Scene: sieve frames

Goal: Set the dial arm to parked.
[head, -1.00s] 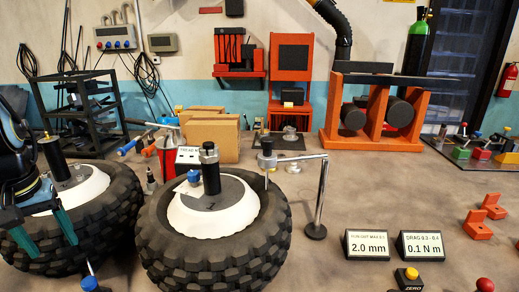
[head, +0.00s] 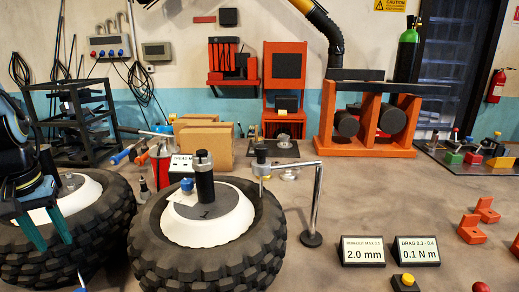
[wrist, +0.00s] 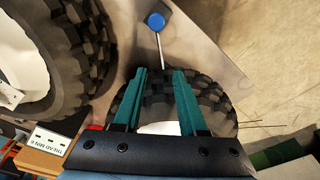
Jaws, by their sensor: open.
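The dial arm (head: 291,163) is a horizontal rod running left from the top of a chrome post (head: 315,200) on a round dark foot. At its left end a dark-capped dial piece (head: 261,160) sits at the right rim of the middle tyre (head: 210,240), its thin stem reaching down there. Whether it touches the tyre I cannot tell. My gripper (head: 48,225) is at the far left over the left tyre (head: 100,225), well away from the dial arm. In the wrist view its teal fingers (wrist: 159,72) are apart with nothing held. The dial arm does not show there.
A blue-knobbed rod (wrist: 155,20) stands just beyond my fingertips in the wrist view. A black hub post (head: 204,180) rises from the middle tyre. Two readout signs (head: 363,251) (head: 417,250) stand right of the chrome post.

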